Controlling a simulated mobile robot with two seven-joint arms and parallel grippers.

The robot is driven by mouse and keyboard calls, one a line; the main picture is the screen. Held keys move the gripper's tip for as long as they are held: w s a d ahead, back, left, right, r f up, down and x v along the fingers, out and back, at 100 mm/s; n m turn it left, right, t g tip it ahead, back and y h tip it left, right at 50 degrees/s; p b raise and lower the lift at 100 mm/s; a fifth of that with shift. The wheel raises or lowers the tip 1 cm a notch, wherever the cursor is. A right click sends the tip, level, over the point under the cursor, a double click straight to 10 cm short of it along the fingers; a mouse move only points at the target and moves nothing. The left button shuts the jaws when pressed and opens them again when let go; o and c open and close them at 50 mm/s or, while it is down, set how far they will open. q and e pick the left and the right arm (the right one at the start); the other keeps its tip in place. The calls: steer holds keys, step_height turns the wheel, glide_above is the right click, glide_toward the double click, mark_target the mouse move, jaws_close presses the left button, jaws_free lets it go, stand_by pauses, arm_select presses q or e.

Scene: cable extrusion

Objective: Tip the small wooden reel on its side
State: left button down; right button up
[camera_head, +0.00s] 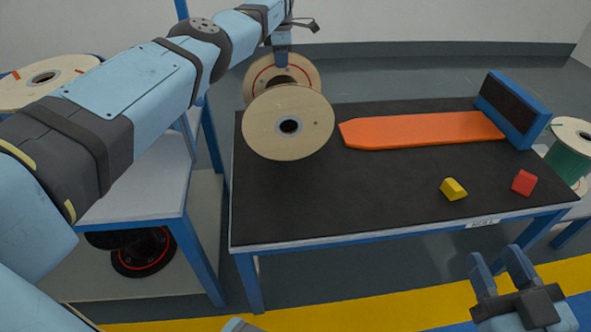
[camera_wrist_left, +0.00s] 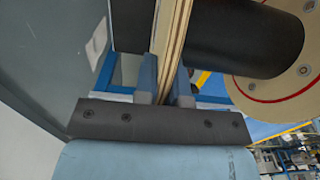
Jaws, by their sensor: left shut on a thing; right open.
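The small wooden reel (camera_head: 265,128) is at the back left of the black-topped table (camera_head: 330,205). Its two round flanges stand on edge and its axle runs roughly level, pointing toward the head camera. I cannot tell whether its lower rim touches the table. My left gripper (camera_head: 283,60) reaches the top of the far flange. In the left wrist view the left gripper (camera_wrist_left: 168,80) is shut on a thin wooden flange edge (camera_wrist_left: 172,40), with the black core (camera_wrist_left: 235,38) beside it. My right gripper (camera_head: 502,268) is open and empty in front of the table.
An orange board (camera_head: 425,130) lies on the table, with a blue block (camera_head: 513,110) at its right end. A yellow piece (camera_head: 453,189) and a red piece (camera_head: 524,182) lie front right. The table's front middle is clear. Other reels stand left and right.

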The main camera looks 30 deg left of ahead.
arm_select(q)
steer(key=shift+f+b, duration=0.4)
steer(key=shift+b, duration=0.1)
arm_select(e)
steer(key=shift+f, duration=0.45)
arm_select(q)
steer(key=shift+f, duration=0.1)
stand_by(0.4)
steer(key=c, duration=1.1)
jaws_free()
step_height(320, 180, up, 8)
steer(key=p, duration=0.5)
step_height(320, 180, up, 6)
steer(key=shift+f+p, duration=0.1)
steer(key=shift+p, duration=1.1)
arm_select(e)
steer(key=s+m, duration=0.1)
steer(key=s+a+m, duration=0.1)
steer(key=m, duration=0.1)
steer(key=s+r+m+g, duration=0.1)
steer(key=shift+a+r+m+h, duration=0.1)
steer(key=shift+a+m+h, duration=0.2)
steer(key=shift+a, duration=0.05)
